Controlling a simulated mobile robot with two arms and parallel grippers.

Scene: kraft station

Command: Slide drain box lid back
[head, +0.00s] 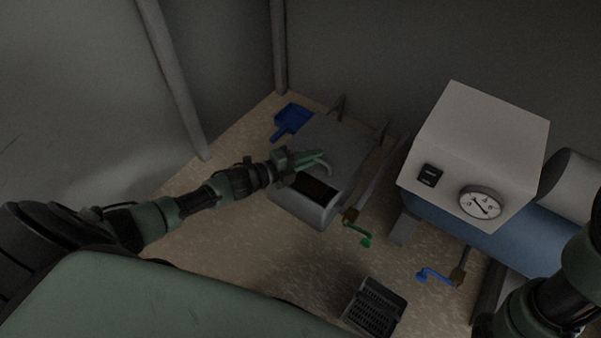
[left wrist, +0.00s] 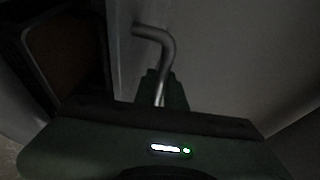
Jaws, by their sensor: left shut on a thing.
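The grey drain box (head: 310,212) stands on the floor against the back corner. Its flat grey lid (head: 342,145) covers the rear part, and a dark opening (head: 314,186) shows at the front. My left gripper (head: 322,160) is over the lid's front edge, shut on the bent metal lid handle (head: 328,168). In the left wrist view the handle (left wrist: 158,50) runs down between the fingers, with the lid (left wrist: 220,60) on the right and the dark opening (left wrist: 70,50) on the left. My right arm shows at the lower right, but its gripper is out of view.
A blue dustpan (head: 291,120) lies behind the box on the left. A green-handled valve (head: 358,234) and a blue-handled valve (head: 436,275) are right of the box. A white unit with a gauge (head: 480,203) sits on a blue tank. A black grate (head: 375,308) lies in front.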

